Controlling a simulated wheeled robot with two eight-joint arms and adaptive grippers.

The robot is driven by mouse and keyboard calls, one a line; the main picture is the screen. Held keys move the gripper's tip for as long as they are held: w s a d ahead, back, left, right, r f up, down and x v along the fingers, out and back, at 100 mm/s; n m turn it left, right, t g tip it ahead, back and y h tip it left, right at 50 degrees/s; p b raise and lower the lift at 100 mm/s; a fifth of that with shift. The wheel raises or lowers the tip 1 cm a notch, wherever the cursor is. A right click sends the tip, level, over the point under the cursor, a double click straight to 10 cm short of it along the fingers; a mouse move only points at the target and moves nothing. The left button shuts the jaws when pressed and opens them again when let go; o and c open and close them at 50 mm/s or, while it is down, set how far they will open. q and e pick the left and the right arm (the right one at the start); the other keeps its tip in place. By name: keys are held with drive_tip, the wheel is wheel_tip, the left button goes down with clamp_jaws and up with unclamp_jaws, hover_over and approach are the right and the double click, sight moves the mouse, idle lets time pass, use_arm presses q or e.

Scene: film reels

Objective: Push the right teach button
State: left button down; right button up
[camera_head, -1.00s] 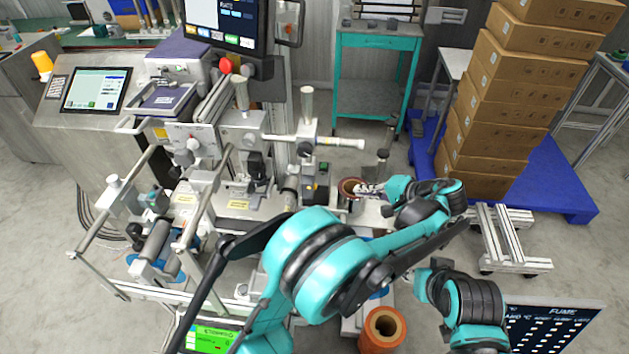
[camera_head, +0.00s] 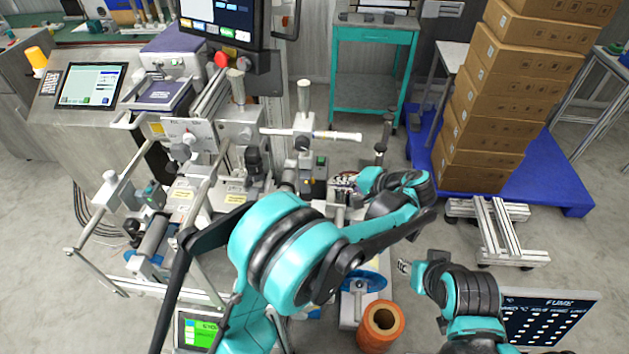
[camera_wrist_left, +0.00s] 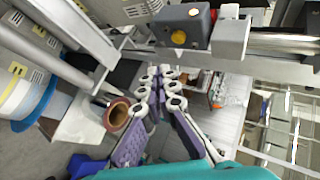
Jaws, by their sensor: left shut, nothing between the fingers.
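A small grey sensor box with a round amber button (camera_wrist_left: 178,37) shows at the top of the left wrist view. In the head view, a dark box with a green part (camera_head: 320,163), which seems to be the same one, stands on the machine's right side. My left gripper (camera_head: 343,182) is just right of and below it, partly hidden by my arm. In the wrist view its fingers (camera_wrist_left: 162,78) are shut and empty, with their tips below the button and apart from it. My right gripper (camera_head: 404,267) is low on the right, too small to judge.
A brown roll (camera_wrist_left: 117,115) sits beside my left fingers. An orange roll (camera_head: 380,325) stands in front of the machine. A white bar (camera_head: 335,135) juts right above the dark box.

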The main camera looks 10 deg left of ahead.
use_arm(q)
drive_tip(key=shift+a, duration=1.25)
drive_tip(key=shift+a, duration=0.15)
idle(0.4)
drive_tip(key=shift+a, duration=0.25)
drive_tip(key=shift+a, duration=0.35)
idle(0.6)
drive_tip(key=shift+d, duration=0.75)
drive_tip(key=d, duration=0.5)
idle(0.3)
